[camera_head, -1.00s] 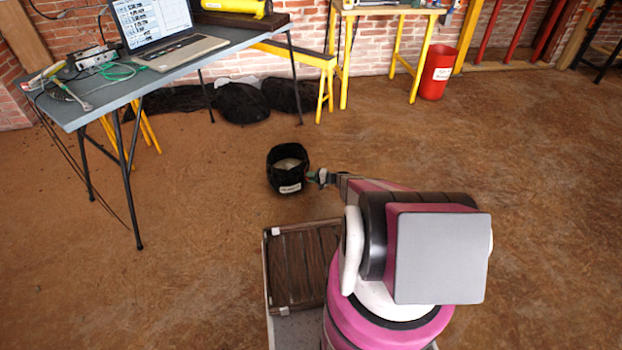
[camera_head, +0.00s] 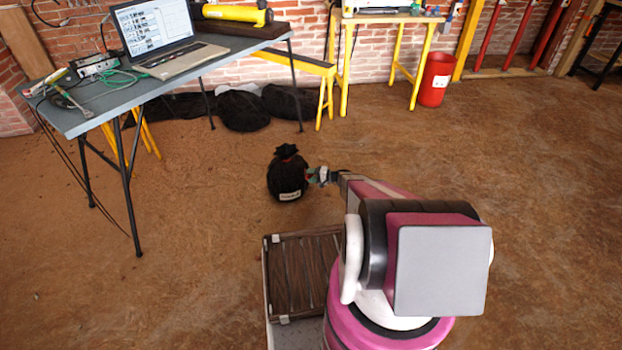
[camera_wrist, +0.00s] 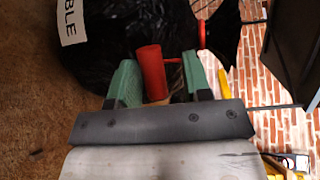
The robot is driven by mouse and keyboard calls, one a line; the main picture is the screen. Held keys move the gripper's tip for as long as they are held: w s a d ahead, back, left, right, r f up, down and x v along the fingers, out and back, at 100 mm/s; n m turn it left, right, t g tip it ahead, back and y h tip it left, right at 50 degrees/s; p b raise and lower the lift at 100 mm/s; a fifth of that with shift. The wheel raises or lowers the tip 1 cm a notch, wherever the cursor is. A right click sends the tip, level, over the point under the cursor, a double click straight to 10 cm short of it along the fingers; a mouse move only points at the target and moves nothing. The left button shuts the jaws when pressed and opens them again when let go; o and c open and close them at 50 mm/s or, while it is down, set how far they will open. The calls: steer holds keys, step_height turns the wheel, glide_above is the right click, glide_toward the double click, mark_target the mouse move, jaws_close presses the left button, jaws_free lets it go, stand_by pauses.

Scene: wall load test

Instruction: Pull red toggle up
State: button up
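A black bag (camera_head: 287,178) with a white label stands on the floor in the head view, its top gathered shut. It fills much of the wrist view (camera_wrist: 115,30), where the label reads partly "BLE". The red toggle (camera_wrist: 152,72) is a short cylinder with a thin red cord at its right side. My gripper (camera_wrist: 162,78) has green fingertips on either side of the toggle. A gap shows on the toggle's right; the left finger looks close to or touching it. In the head view, my gripper (camera_head: 316,176) is at the bag's right side.
A table (camera_head: 130,93) with a laptop stands at the left. Dark bags (camera_head: 243,108) lie by the brick wall, and a red bucket (camera_head: 436,78) stands at the back right. Floor around the bag is clear.

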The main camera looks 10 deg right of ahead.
steer(key=shift+s+d, duration=0.1)
steer(key=v, duration=1)
steer(key=shift+d, duration=0.25)
steer(key=shift+s+r, duration=0.1)
steer(key=s+a+r+n+g+h, duration=0.2)
steer(key=s+a+r+g, duration=0.2)
steer(key=s+a+r, duration=0.45)
steer(key=s+a+r+n+g+h, duration=0.2)
steer(key=s+r+h, duration=1)
steer(key=s+r, duration=1.1)
step_height(320, 180, up, 4)
steer(key=shift+s+a+f+n+g+h, duration=0.1)
steer(key=shift+s+a+n+g+h, duration=0.15)
steer(key=shift+n, duration=0.65)
